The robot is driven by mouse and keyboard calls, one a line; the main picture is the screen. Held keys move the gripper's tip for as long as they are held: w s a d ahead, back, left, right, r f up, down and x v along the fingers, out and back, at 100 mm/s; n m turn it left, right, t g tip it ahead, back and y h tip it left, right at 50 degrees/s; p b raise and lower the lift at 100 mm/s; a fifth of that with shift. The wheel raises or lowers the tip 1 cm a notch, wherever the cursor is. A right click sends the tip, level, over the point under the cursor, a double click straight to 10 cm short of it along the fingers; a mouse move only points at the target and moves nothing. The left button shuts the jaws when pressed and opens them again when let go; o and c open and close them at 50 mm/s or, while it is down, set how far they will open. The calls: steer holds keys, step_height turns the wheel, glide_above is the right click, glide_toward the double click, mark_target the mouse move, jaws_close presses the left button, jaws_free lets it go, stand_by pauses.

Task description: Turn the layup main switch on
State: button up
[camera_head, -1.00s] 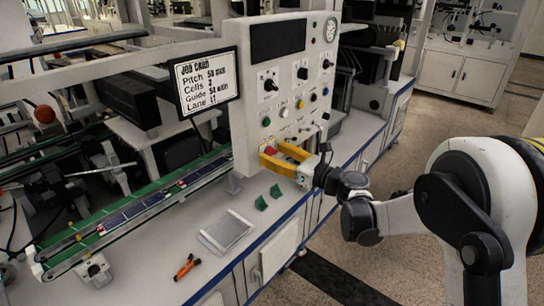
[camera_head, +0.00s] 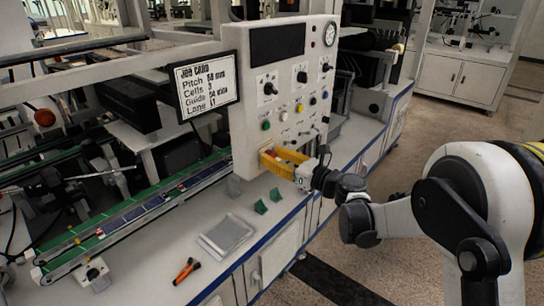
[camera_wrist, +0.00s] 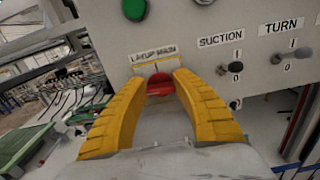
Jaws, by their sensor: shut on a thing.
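The layup main switch (camera_wrist: 160,84) is a red handle under a label reading "LAYUP MAIN" (camera_wrist: 153,53) in the wrist view. My gripper (camera_wrist: 157,79) has two yellow ribbed fingers, one on each side of the red handle, with their tips close to the panel. It is shut on the handle. In the head view, my gripper (camera_head: 268,157) reaches the lower part of the white control panel (camera_head: 242,115) from the right, and a bit of red shows between the fingers. The exact angle of the handle is hard to tell.
Switches labelled "SUCTION" (camera_wrist: 231,67) and "TURN" (camera_wrist: 290,56) sit to the right, and a green button (camera_wrist: 134,8) above. A job card screen (camera_head: 207,84) stands left of the panel. The bench below holds a grey tray (camera_head: 226,236) and an orange-handled tool (camera_head: 186,270).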

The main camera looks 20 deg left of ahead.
steer(key=m, duration=0.4)
steer(key=shift+w, duration=0.1)
steer(key=m, duration=0.4)
steer(key=shift+m, duration=0.4)
steer(key=m, duration=0.4)
steer(key=shift+w+f+m, duration=0.1)
steer(key=shift+f+m, duration=0.05)
steer(key=shift+m, duration=2.05)
steer(key=shift+f, duration=0.1)
steer(key=o, duration=1.2)
steer(key=shift+d, duration=0.1)
